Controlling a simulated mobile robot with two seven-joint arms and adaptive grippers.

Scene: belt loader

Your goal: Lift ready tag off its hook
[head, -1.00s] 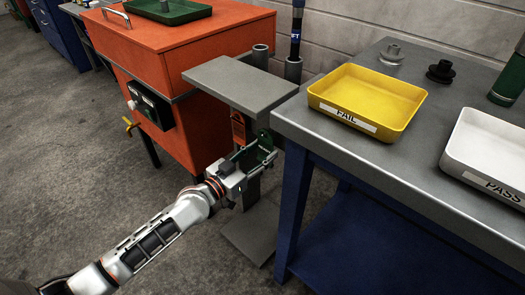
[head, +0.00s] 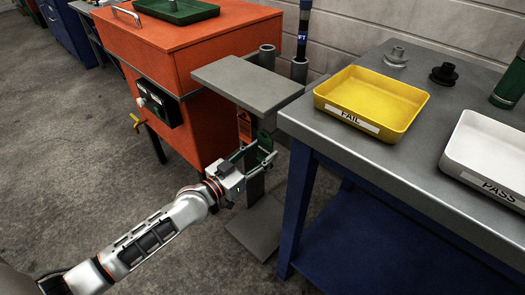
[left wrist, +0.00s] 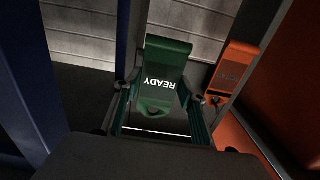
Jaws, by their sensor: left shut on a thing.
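The green ready tag (head: 265,142) hangs below the grey plate beside the table, at the far end of my left gripper (head: 256,154). In the left wrist view the tag (left wrist: 165,68) stands between my fingers, its READY lettering upside down. My left gripper (left wrist: 160,117) is shut on it, a finger along each side. My right gripper is out of view.
An orange tag (left wrist: 236,68) hangs close to the right of the green one. The grey plate (head: 248,82) is just above. The grey table (head: 345,145) with a yellow FAIL tray (head: 405,112) and a white PASS tray (head: 487,135) stands right. An orange cabinet (head: 205,48) stands behind.

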